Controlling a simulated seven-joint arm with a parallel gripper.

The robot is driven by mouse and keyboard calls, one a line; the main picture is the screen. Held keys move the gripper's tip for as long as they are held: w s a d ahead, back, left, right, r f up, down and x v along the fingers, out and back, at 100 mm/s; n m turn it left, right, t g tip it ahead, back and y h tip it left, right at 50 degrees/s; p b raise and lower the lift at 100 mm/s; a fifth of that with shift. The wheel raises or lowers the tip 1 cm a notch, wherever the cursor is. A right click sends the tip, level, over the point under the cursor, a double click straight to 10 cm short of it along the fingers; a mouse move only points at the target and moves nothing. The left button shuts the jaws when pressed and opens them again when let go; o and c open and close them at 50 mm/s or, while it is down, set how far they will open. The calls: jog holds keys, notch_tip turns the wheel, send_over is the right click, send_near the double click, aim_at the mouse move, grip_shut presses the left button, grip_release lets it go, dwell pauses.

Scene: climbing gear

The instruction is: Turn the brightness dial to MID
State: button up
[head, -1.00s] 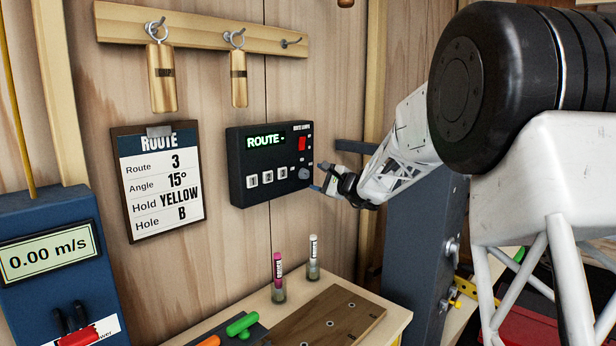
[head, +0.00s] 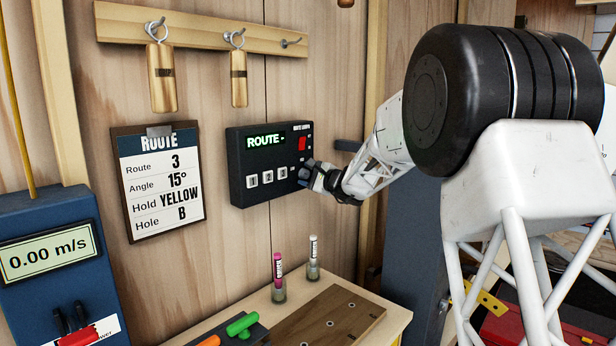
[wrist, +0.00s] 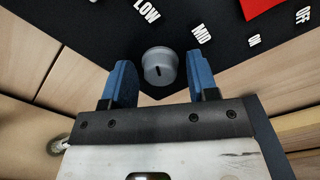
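The brightness dial is a round grey knob (wrist: 160,66) with a short dark mark on it, on the black control box (head: 240,158). In the wrist view my gripper (wrist: 158,63) is open, with one blue finger on each side of the knob and a visible gap to each. The label LOW (wrist: 147,11) and the label MID (wrist: 201,33) are printed near the knob. I cannot tell which label the mark points at. In the head view my gripper (head: 312,176) is at the box's lower right corner and largely covers the dial.
The box also has a red switch (head: 302,144), a lit ROUTE display (head: 265,141) and white numbered buttons (head: 267,175). A ROUTE card (head: 158,185) hangs on the wall to the left. Two marker pens stand on the bench below, one a pink pen (head: 278,270).

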jog(key=c, duration=0.7)
jog(key=shift+m, duration=0.3)
jog(key=m, duration=1.1)
dwell(0.4)
jog(key=o, duration=0.9)
